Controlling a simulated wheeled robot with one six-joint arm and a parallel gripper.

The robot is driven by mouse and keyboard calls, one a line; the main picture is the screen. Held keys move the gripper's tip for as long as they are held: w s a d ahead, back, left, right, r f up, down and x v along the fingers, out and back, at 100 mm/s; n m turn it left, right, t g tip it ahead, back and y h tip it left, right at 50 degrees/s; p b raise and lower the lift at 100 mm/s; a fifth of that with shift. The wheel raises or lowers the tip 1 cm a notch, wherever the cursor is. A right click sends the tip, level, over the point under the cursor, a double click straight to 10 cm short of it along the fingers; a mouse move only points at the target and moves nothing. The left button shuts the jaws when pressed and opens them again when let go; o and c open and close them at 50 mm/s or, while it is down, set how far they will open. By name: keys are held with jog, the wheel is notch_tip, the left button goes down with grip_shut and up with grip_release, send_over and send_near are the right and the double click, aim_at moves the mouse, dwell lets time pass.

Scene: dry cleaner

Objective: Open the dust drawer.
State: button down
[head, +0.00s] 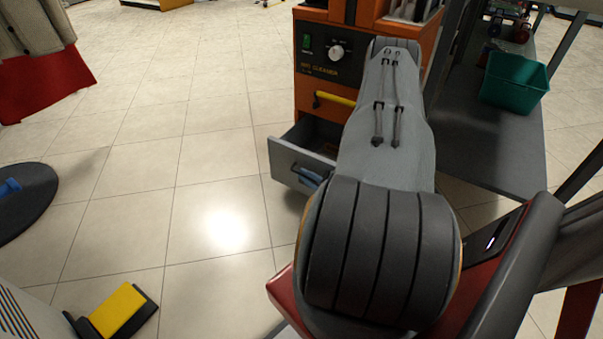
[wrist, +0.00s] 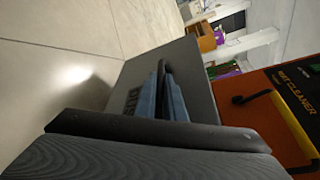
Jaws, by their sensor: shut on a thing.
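The dust drawer (head: 283,161) is a grey drawer low in the orange mat cleaner (head: 298,96). It stands pulled out, with its open inside partly visible in the head view. Its grey front also shows in the wrist view (wrist: 196,72). My gripper (head: 312,177) has blue fingers, seen in the wrist view (wrist: 161,95), shut on the dark drawer handle (wrist: 165,68) at the drawer front. My arm hides the right part of the drawer and of the machine in the head view.
A yellow bar handle (head: 335,98) sits on the machine above the drawer. A grey shelf with a green bin (head: 514,82) stands to the right. A yellow-topped pedal (head: 117,310) lies at lower left. Tiled floor left of the drawer is clear.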

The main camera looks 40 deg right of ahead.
jog(key=shift+s+d+f, duration=0.1)
jog(key=c, duration=2.1)
grip_release()
jog(key=shift+s, duration=0.35)
jog(key=p+v, duration=0.2)
jog(key=v, duration=0.5)
jog(key=shift+p, duration=0.3)
jog(key=shift+s, duration=0.1)
